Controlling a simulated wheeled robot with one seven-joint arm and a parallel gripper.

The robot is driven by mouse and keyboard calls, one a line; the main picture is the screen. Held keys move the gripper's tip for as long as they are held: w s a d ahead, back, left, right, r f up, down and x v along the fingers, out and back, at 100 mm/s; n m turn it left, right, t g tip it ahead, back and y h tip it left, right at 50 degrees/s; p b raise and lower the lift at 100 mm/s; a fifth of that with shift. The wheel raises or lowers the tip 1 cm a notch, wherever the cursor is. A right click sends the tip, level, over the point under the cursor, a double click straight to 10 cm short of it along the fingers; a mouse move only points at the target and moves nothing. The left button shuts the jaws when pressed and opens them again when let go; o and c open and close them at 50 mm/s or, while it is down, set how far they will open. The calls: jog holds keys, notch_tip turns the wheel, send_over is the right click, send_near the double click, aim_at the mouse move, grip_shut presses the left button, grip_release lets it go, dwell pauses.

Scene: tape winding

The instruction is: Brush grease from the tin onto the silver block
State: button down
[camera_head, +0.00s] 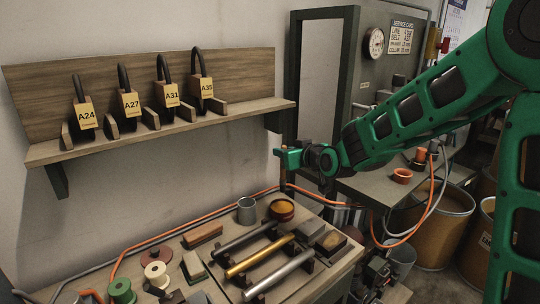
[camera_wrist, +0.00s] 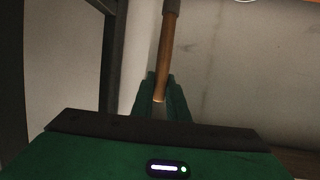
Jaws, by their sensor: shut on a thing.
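My gripper (camera_head: 284,156) is raised above the bench and shut on a slim wooden-handled brush (camera_head: 283,174), which hangs roughly upright. In the wrist view the wooden handle (camera_wrist: 168,50) sits between the green fingers (camera_wrist: 160,98); a grey band shows at the top edge and bristles cannot be made out. The red tin (camera_head: 281,209) with yellow-brown grease stands open on the bench, below the brush and apart from it. A greyish block (camera_head: 312,229) near the right edge may be the silver block; a silver bar (camera_head: 278,275) also lies on the bench.
A brass bar (camera_head: 260,257) and a dark grey bar (camera_head: 240,240) lie beside the silver bar. A grey cup (camera_head: 246,210) stands left of the tin. Spools (camera_head: 157,274) and small blocks (camera_head: 202,235) crowd the left. An orange hose (camera_head: 215,211) runs behind.

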aim_at(285, 171)
jog(key=shift+f, duration=3.4)
jog(key=shift+r, duration=3.55)
